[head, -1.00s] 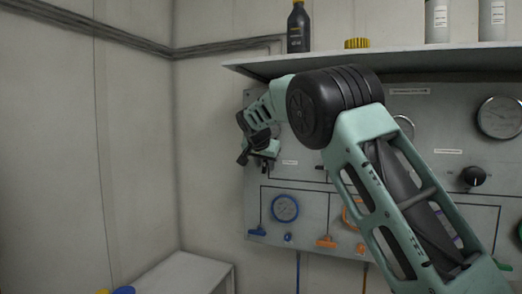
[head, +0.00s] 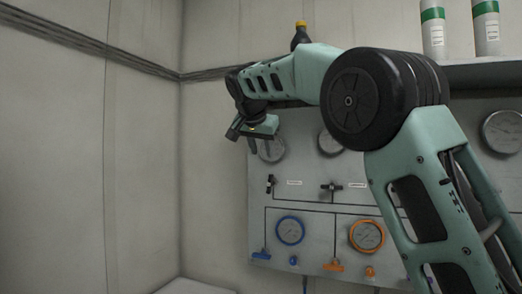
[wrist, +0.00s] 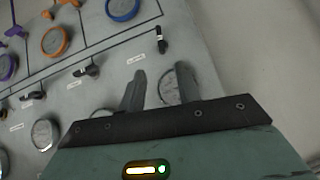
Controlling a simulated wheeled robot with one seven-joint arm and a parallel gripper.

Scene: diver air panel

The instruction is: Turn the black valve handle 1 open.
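A black valve handle (head: 270,184) sits near the panel's left edge, its lever looking roughly upright. It also shows in the wrist view (wrist: 161,40), beyond the fingertips. A second black handle (head: 331,187) lies crosswise to its right and also shows in the wrist view (wrist: 88,70). The labels are too small to read, so which is number 1 cannot be confirmed. My gripper (head: 252,138) is above the leftmost handle, in front of a gauge. In the wrist view its two fingers (wrist: 160,78) are apart, with nothing between them, and touch no handle.
The grey panel (head: 300,265) carries a blue-rimmed gauge (head: 290,231), an orange-rimmed gauge (head: 367,236) and coloured levers below. A shelf with bottles (head: 433,30) is above.

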